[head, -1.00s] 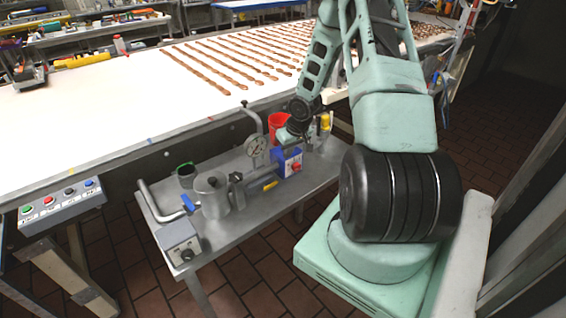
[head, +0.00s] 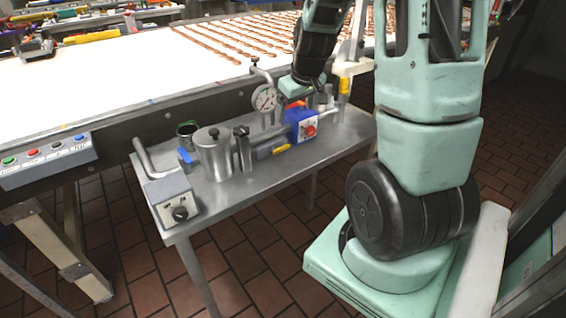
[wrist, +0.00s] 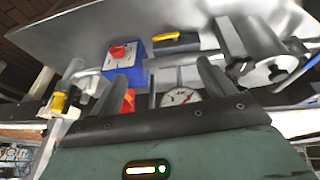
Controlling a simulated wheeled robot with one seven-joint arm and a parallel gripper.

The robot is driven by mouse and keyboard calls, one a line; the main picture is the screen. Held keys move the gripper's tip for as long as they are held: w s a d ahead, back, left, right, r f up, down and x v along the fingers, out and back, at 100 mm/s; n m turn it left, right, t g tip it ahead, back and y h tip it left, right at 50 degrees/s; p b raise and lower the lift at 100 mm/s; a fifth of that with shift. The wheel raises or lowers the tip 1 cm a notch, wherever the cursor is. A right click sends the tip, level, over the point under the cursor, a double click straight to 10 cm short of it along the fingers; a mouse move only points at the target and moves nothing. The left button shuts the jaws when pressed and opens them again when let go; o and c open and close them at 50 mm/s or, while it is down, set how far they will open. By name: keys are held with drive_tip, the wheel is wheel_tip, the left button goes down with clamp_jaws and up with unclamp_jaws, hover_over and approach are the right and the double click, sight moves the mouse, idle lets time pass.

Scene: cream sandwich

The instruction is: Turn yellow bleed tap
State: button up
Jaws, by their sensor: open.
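A yellow lever (head: 272,150) lies low on the steel bench in front of the pump parts; it also shows in the wrist view (wrist: 175,41). A second yellow part (head: 345,84) stands upright at the bench's right end and also shows in the wrist view (wrist: 58,103). I cannot tell from the frames which one is the bleed tap. My gripper (wrist: 160,85) is open and empty, its two dark fingers apart, and touches neither yellow part. In the head view its fingers are not clear; the hand hangs over the back of the bench near the gauge.
On the bench (head: 235,195) stand a pressure gauge (head: 265,98), a blue box with a red knob (head: 310,130), a steel pot (head: 214,155), a dark cup and a grey control box (head: 172,200). The white conveyor (head: 70,95) runs behind. The bench's front strip is clear.

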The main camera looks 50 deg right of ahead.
sight(282, 148)
drive_tip(key=x, duration=1.1)
drive_tip(key=a+b+x, duration=0.1)
drive_tip(key=x, duration=0.5)
drive_tip(key=shift+w+f, duration=0.1)
drive_tip(key=shift+f, duration=0.05)
